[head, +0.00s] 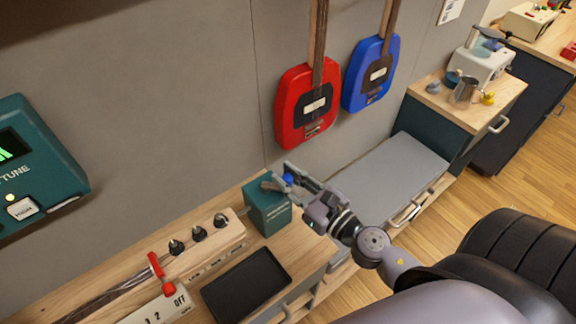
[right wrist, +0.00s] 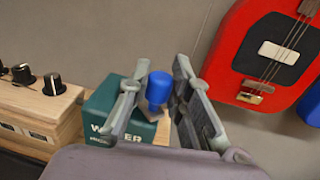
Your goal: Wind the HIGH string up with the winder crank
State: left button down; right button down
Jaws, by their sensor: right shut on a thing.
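The teal winder box (head: 266,210) stands on the wooden bench below the red guitar. It also shows in the right wrist view (right wrist: 118,122), with its lettering partly hidden by a finger. My right gripper (head: 284,182) is at the top of the box, shut on the blue crank knob (right wrist: 158,90), which sits between the two fingers. The rest of the crank is hidden by the gripper. A teal tuner (head: 50,165) on the wall at left has a lit green display, a HIGH button (head: 22,208) and a glowing yellow light. My left gripper is not in view.
A wooden box with black knobs (head: 200,234) stands left of the winder. A dark tray (head: 245,286) lies in front. A red lever (head: 157,266) rises by an OFF label. Red (head: 308,105) and blue (head: 370,75) guitars hang above. A grey-topped surface (head: 390,175) lies to the right.

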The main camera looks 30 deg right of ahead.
jog(key=shift+s+a+m+t+h+p, duration=0.2)
jog(key=shift+m+h, duration=0.35)
jog(key=shift+h, duration=0.3)
jog(key=shift+s+a+m+t+h+p, duration=0.1)
jog(key=shift+s+a+m+h+p, duration=0.1)
jog(key=shift+m+h, duration=0.5)
jog(key=shift+h, duration=0.35)
jog(key=c, duration=1.4)
grip_release()
jog(key=shift+c, duration=0.2)
jog(key=s, duration=1.2)
jog(key=shift+d, duration=0.2)
